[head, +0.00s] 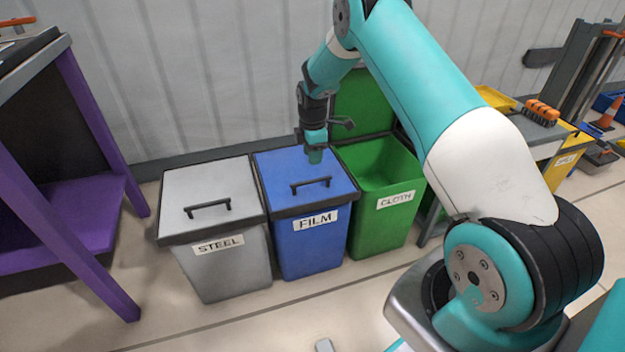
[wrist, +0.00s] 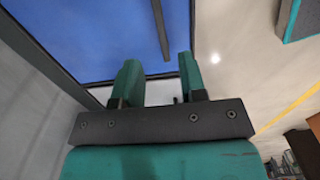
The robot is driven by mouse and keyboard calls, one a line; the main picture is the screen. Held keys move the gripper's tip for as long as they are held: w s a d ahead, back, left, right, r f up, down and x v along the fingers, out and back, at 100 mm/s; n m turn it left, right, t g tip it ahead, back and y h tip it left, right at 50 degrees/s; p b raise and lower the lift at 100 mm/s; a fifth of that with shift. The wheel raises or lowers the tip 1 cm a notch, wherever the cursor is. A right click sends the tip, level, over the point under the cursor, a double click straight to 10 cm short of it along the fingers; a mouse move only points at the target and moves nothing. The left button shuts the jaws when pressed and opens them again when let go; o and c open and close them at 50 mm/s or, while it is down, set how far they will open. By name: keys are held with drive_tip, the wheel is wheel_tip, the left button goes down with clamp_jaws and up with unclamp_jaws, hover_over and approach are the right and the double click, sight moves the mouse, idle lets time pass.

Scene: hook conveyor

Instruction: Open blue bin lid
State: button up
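The blue bin (head: 308,245), labelled FILM, stands between a grey bin and a green bin. Its blue lid (head: 275,178) is shut and lies flat, with a black bar handle (head: 311,185) towards its front. In the wrist view the blue lid (wrist: 95,35) fills the upper left, with the dark handle (wrist: 160,28) beyond the fingertips. My gripper (head: 315,158) points down over the rear right part of the lid, behind the handle. In the wrist view my gripper (wrist: 159,60) has its two teal fingers apart with nothing between them. I cannot tell whether the fingertips touch the lid.
The grey STEEL bin (head: 230,262) at left has its lid shut. The green CLOTH bin (head: 385,222) at right stands open, its lid (head: 362,100) raised behind. A purple-framed rack (head: 98,110) stands at far left. A wall is close behind; the floor in front is clear.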

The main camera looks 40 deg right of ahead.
sight(312, 180)
wheel_tip(312, 180, down, 9)
drive_tip(key=shift+r+b, duration=0.1)
drive_tip(key=shift+b, duration=0.65)
clamp_jaws()
